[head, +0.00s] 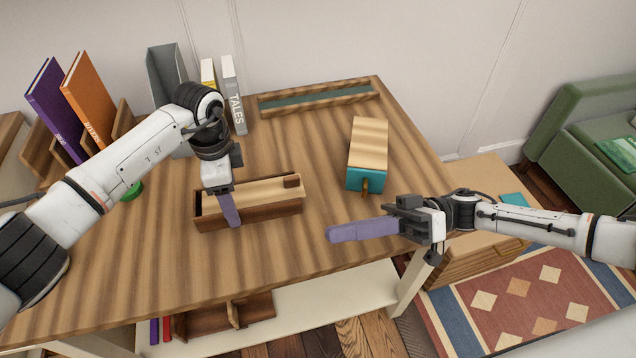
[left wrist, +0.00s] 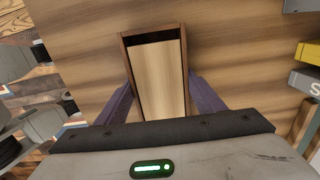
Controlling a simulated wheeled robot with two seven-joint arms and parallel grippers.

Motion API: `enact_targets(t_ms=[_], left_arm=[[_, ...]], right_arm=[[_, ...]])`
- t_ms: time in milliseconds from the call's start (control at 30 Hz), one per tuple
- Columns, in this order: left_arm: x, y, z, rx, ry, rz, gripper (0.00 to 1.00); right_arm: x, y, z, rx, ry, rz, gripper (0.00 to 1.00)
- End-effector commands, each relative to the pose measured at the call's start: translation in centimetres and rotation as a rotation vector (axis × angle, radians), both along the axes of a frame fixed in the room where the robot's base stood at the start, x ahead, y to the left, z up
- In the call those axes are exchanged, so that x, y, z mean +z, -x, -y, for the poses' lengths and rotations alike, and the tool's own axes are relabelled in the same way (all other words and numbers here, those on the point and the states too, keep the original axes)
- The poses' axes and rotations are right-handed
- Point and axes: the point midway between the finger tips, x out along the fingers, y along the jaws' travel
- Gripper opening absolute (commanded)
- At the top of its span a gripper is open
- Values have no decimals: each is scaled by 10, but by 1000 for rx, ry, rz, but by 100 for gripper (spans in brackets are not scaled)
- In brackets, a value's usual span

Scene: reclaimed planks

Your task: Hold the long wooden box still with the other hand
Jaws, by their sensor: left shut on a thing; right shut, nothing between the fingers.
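The long wooden box (head: 268,216) lies on the plank table, dark-walled with a paler lid (head: 262,190). A small dark block sits at the lid's right end, and a narrow dark gap shows at the box's left end. My left gripper (head: 229,206) is shut across the box from above, left of its middle; its near purple finger lies against the front wall. In the left wrist view the box (left wrist: 181,55) runs between both fingers, with the dark gap at its far end. My right gripper (head: 332,234) is shut and empty, right of the box and apart from it.
A wooden box with a teal end (head: 369,150) stands to the right rear. A long shallow tray (head: 318,97) lies at the back edge. Books (head: 235,100) and a grey holder stand back left. A green round object (head: 132,191) lies left. The table between the boxes is clear.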

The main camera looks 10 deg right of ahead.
Motion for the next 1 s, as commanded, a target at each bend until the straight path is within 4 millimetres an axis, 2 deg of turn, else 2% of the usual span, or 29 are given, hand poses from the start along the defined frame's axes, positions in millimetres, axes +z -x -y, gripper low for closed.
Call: enact_targets(t_ms=[33,300,400,500,600,700,1000], left_arm=[[1,0,0,0,1,1,34],[1,0,0,0,1,1,34],[1,0,0,0,1,1,34],[1,0,0,0,1,1,34],[1,0,0,0,1,1,34],[1,0,0,0,1,1,34],[1,0,0,0,1,1,34]], right_arm=[[-5,-1,19,-84,-22,-105,0],[-37,-14,117,-501,-131,-589,0],[-49,-14,144,-605,-152,-705,0],[-57,-13,162,-671,-164,-775,0],[-61,-14,170,-703,-172,-811,0],[-62,-19,166,-711,-177,-819,0],[-60,-61,124,-707,-179,-814,0]])
